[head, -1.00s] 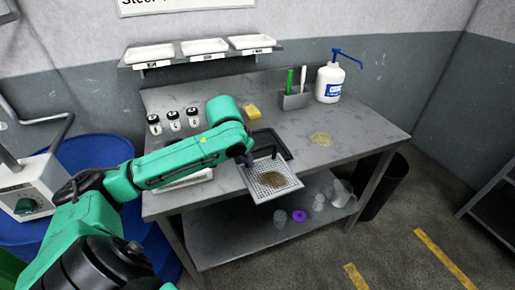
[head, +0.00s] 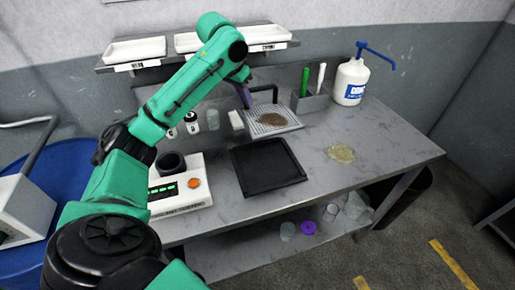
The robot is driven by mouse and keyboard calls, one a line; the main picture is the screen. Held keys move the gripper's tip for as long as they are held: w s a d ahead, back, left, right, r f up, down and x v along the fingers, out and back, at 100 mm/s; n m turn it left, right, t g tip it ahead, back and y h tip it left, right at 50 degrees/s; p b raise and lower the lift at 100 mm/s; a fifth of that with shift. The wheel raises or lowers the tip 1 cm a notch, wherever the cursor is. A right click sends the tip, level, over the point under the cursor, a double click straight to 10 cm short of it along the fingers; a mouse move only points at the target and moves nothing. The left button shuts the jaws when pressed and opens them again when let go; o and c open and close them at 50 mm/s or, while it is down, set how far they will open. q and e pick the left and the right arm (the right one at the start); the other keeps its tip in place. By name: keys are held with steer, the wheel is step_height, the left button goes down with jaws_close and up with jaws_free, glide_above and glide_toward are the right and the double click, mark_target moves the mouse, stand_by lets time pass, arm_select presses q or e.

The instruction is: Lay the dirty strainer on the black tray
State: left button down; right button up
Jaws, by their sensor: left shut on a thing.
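The dirty strainer (head: 287,122) is a pale square mesh pan with a brown patch of debris in it. My left gripper (head: 244,97) is shut on its left back edge. The strainer appears roughly level beyond the black tray's far edge; whether it touches the bench is hard to tell. The black tray (head: 242,173) lies flat and empty on the grey bench, nearer to me than the strainer. My right gripper is not in view.
A scale (head: 196,201) with a dark cup stands left of the tray. Small jars (head: 213,122), a pen holder (head: 311,103) and a pump bottle (head: 350,83) stand at the back. A yellowish spill (head: 341,153) lies to the right. A shelf with white trays (head: 136,51) hangs above.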

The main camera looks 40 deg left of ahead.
mark_target(244, 116)
arm_select(q)
steer(key=f, duration=0.1)
steer(key=s+d+f, duration=0.1)
steer(key=f, duration=0.1)
steer(key=s+f, duration=0.1)
steer(key=f, duration=0.1)
steer(key=shift+d, duration=0.25)
steer(key=f, duration=0.4)
steer(key=w+f, duration=0.1)
steer(key=f, duration=0.2)
steer(key=shift+a+f, duration=0.1)
steer(key=shift+a, duration=0.25)
step_height(244, 116, down, 4)
steer(key=shift+s+d+f+p, duration=0.1)
steer(key=shift+s+d+p, duration=0.05)
steer(key=shift+p, duration=0.15)
steer(key=shift+f, duration=0.15)
steer(key=c, duration=0.8)
jaws_free()
steer(key=shift+f, duration=0.1)
steer(key=shift+c, duration=0.2)
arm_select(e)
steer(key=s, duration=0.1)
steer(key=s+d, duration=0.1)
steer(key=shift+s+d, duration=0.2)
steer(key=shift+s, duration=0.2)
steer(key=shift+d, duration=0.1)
